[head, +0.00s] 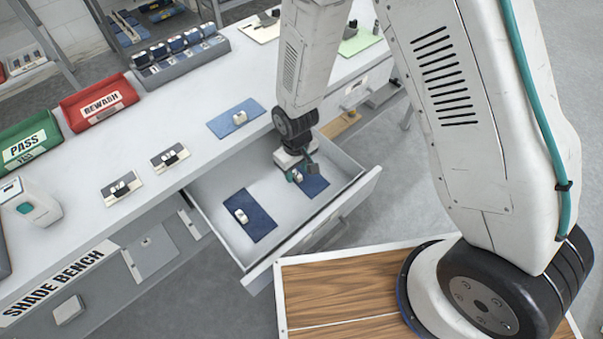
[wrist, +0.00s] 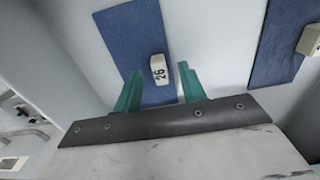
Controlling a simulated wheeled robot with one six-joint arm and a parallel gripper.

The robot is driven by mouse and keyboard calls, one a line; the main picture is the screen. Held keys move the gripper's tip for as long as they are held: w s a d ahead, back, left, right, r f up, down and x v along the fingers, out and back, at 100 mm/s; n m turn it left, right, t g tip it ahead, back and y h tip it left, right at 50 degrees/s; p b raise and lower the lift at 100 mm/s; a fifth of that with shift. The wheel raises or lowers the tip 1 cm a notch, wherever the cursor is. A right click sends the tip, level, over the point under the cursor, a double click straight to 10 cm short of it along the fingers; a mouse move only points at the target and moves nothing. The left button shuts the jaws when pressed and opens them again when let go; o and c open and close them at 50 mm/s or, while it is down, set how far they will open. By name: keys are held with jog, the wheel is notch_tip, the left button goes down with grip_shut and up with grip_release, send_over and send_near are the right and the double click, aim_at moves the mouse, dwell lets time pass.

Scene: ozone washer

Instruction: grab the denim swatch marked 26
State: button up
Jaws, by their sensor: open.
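The denim swatch marked 26 (wrist: 136,37) is a dark blue rectangle lying flat on the drawer floor, with a small white block (wrist: 158,68) on it printed 26. It also shows in the head view (head: 317,184), partly hidden by my gripper. My gripper (head: 303,171) is down inside the open drawer (head: 207,190), over this swatch. In the wrist view its green fingers are open, one on each side of the white block, with a gap around it. I cannot tell how high the fingertips are above the swatch.
A second dark blue swatch (head: 250,215) with a white block lies in the drawer to the left. A lighter blue swatch (head: 236,118) lies on the bench top. The drawer walls stand close around my gripper. Red REWASH (head: 75,111) and green PASS (head: 30,140) bins stand on the bench.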

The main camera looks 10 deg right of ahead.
jog(key=shift+f, duration=0.4)
grip_shut()
jog(key=shift+r, duration=0.15)
